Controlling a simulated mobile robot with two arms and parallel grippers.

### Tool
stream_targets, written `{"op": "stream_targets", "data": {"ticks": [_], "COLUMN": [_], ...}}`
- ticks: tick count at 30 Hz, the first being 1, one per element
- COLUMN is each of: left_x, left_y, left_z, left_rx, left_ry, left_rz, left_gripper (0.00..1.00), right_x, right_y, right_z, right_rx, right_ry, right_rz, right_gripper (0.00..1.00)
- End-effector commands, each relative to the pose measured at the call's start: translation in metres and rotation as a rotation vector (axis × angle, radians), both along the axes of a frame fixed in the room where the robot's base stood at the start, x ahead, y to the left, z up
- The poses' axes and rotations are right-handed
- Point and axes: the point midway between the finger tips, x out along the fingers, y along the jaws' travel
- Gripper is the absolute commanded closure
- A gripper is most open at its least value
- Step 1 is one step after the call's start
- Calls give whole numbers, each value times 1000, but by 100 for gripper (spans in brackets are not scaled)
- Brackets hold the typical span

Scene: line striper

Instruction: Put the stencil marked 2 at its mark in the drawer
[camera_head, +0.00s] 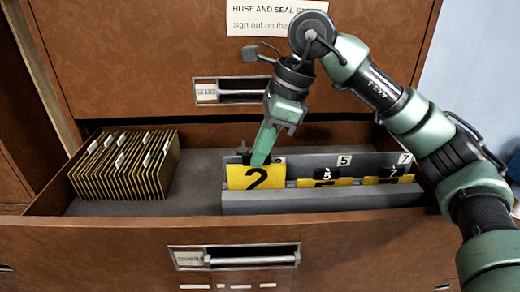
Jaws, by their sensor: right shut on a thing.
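The yellow stencil marked 2 (241,179) is upright above the left end of a grey rack (320,201) in the open drawer (110,238). My right gripper (263,158) comes from above and is shut on its upper part. A white label 2 (279,160) on the rack's back shows partly, just right of the gripper. The stencil stands higher than its neighbours, with its lower edge near the rack's front rail. I cannot tell whether it touches the rack. My left gripper is not in view.
Yellow stencils marked 5 (341,182) and 7 (405,180) stand in the rack below their labels 5 (344,160) and 7 (405,158). Tan file folders (122,170) fill the drawer's left side. Bare drawer floor (195,185) lies between. A closed drawer (150,60) is above.

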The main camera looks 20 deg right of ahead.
Motion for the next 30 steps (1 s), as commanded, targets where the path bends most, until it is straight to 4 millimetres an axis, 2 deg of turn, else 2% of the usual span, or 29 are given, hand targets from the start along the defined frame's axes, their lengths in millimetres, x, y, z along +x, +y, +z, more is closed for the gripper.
{"op": "stream_targets", "data": {"ticks": [12, 30], "left_x": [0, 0], "left_y": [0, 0], "left_z": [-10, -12], "left_rx": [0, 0], "left_ry": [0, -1], "left_rz": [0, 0], "left_gripper": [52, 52], "right_x": [0, 0], "right_y": [0, 0], "right_z": [-11, -13], "right_rx": [0, 1], "right_ry": [0, 2], "right_rz": [0, 1], "right_gripper": [100, 100]}}
